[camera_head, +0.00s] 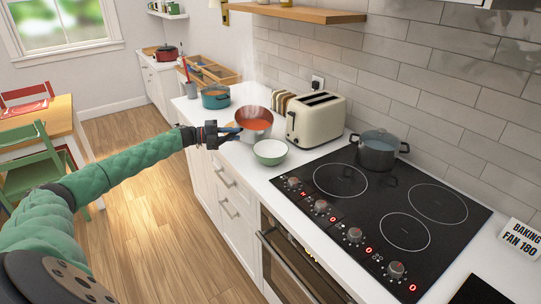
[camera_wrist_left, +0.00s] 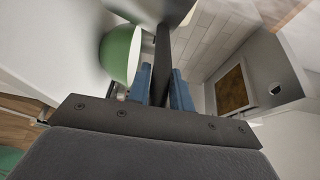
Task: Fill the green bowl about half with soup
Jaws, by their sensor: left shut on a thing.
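The green bowl (camera_head: 270,153), white inside, stands upright on the white counter beside the hob and looks empty. Its green side also shows in the left wrist view (camera_wrist_left: 119,55). Just behind it is a saucepan (camera_head: 256,113) with a reddish inside and orange-red soup, with steam above. My left gripper (camera_head: 228,133) is at the pan's left side, left of and behind the bowl. In the left wrist view its blue fingers (camera_wrist_left: 164,88) are shut on a dark handle. I cannot tell whether the pan touches the counter or how far it tilts. My right gripper is out of view.
A cream toaster (camera_head: 316,120) stands right of the pan. A grey pot (camera_head: 378,152) is on the black hob (camera_head: 380,205). A teal pot (camera_head: 215,98) and a grey container (camera_head: 191,90) with a red-handled tool stand farther back. Counter in front of the bowl is narrow.

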